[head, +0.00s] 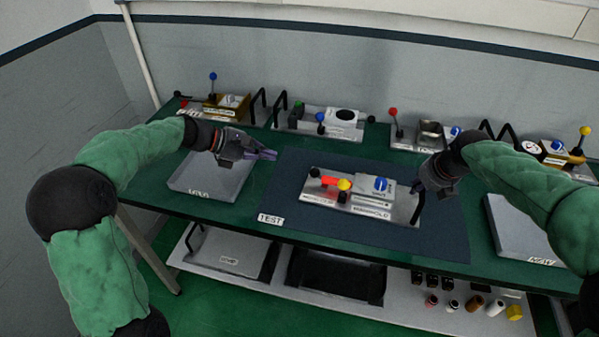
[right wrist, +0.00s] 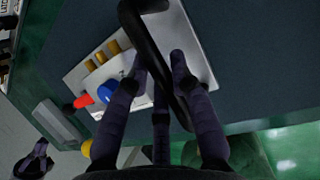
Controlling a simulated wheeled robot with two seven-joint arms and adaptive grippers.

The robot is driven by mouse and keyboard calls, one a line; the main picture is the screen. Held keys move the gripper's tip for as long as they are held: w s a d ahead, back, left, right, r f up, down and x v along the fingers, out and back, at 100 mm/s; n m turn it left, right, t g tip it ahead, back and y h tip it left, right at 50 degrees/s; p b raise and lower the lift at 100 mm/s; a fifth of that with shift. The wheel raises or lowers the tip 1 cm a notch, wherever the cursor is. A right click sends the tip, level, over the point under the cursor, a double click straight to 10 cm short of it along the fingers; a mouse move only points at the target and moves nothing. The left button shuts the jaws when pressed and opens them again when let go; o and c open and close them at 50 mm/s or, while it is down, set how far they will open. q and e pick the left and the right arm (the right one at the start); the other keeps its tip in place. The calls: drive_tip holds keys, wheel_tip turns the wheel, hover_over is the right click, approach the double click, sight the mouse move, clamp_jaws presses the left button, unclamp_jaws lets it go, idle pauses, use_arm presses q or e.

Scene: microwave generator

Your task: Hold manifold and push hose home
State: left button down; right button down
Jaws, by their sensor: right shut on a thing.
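The manifold (head: 375,189) is a pale block with a blue knob, on a metal plate (head: 402,213) lying on the dark mat. My right gripper (head: 420,186) is shut on the plate's black handle (right wrist: 146,45). My left gripper (head: 270,154) is empty above the mat's left edge, apart from the hose; its finger gap is unclear.
A grey tray (head: 205,184) stands left of the mat (head: 300,235), another (head: 520,235) at the right. Several fixtures with ball levers and black handles line the back, including a metal plate unit (head: 330,124). The mat's front is clear. A lower shelf holds trays and small parts.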

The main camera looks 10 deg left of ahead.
drive_tip(key=shift+s+f, duration=0.1)
drive_tip(key=shift+f, duration=0.25)
drive_tip(key=c, duration=1.3)
unclamp_jaws()
drive_tip(key=o, duration=0.3)
drive_tip(key=shift+r, duration=0.15)
drive_tip(key=shift+r, duration=0.15)
drive_tip(key=shift+r, duration=0.3)
drive_tip(key=v, duration=1.1)
drive_tip(key=shift+s+d, duration=0.15)
